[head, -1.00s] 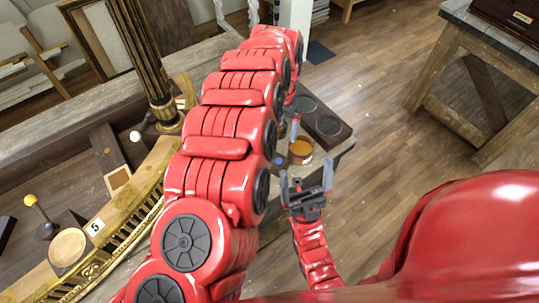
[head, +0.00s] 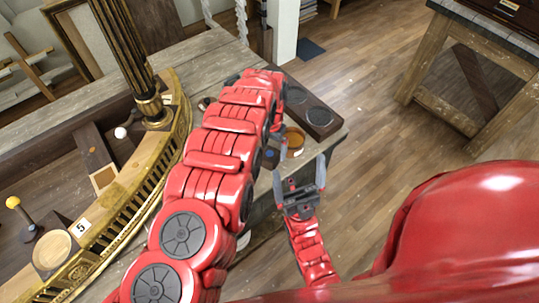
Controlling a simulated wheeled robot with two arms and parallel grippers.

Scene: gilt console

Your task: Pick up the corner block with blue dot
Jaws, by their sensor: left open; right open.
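A small dark block with a blue dot (head: 270,153) sits on the grey wooden table, beside my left forearm and left of an orange-brown round dish (head: 293,141). The arm hides part of it, so its full shape cannot be told. My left gripper (head: 281,150) is mostly hidden behind its own red arm; a grey finger shows close to the block, and I see nothing held. My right gripper (head: 299,165) is open and empty, fingers pointing up the picture, at the table's near right edge, just below the dish.
A dark tray with round wells (head: 310,108) lies at the table's right end. A gilt curved rail (head: 150,180) and a gilt column (head: 130,60) stand at left. A yellow-ball joystick (head: 22,212) and a 5 label (head: 82,226) are lower left. Open floor lies right.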

